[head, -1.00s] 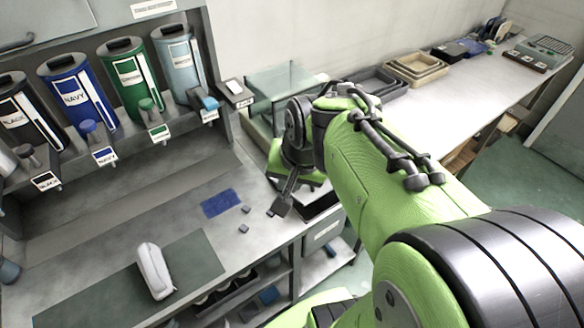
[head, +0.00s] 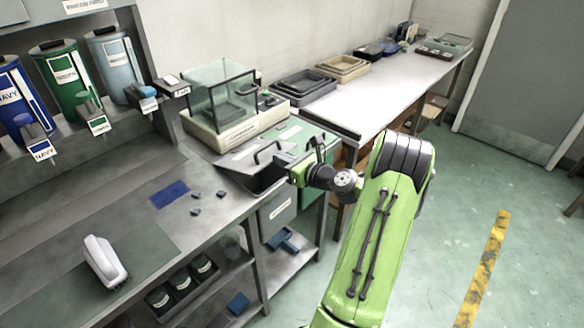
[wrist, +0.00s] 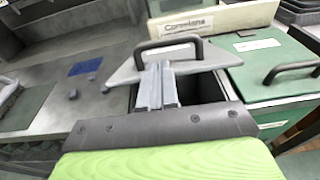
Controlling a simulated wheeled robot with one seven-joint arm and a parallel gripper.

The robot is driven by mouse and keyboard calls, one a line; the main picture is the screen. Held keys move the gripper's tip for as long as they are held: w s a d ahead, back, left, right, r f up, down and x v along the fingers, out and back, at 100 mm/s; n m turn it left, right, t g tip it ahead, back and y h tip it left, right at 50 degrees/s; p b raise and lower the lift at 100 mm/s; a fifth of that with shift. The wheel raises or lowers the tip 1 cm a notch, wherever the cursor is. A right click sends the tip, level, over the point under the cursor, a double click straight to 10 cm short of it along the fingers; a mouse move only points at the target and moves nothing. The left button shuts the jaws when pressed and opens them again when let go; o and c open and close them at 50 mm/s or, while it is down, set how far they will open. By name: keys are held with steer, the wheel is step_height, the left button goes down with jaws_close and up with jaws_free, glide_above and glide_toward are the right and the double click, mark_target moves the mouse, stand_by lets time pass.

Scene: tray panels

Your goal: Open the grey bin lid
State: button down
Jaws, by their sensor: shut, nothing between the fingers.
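The grey bin lid (head: 244,161) is a flat plate with a black bar handle (head: 268,150), at the bench's right end in the head view. In the wrist view the lid (wrist: 188,63) sits tilted, with its handle (wrist: 168,44) on top and a dark opening (wrist: 208,87) below its near edge. My gripper (wrist: 161,72) is shut and empty. Its fingertips overlap the lid's near edge in the picture; whether they touch it or are under it I cannot tell. In the head view the fingertips are hard to make out. The grey bin's front (head: 279,207) carries a label.
A green bin lid (wrist: 260,65) with a black handle lies just right of the grey one. A glass-cased scale (head: 222,98) stands close behind. The floor to the right is clear.

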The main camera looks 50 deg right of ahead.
mark_target(264, 149)
steer(key=w, duration=0.3)
steer(key=shift+w+f, duration=0.35)
steer(key=shift+w, duration=0.05)
steer(key=shift+r, duration=0.1)
steer(key=shift+w+r+g+p, duration=0.15)
steer(key=shift+r+g+p, duration=0.3)
steer(key=shift+p, duration=0.65)
steer(key=shift+w+r+p, duration=0.1)
steer(key=shift+r+p, duration=0.05)
steer(key=shift+p, duration=0.2)
steer(key=shift+r, duration=0.1)
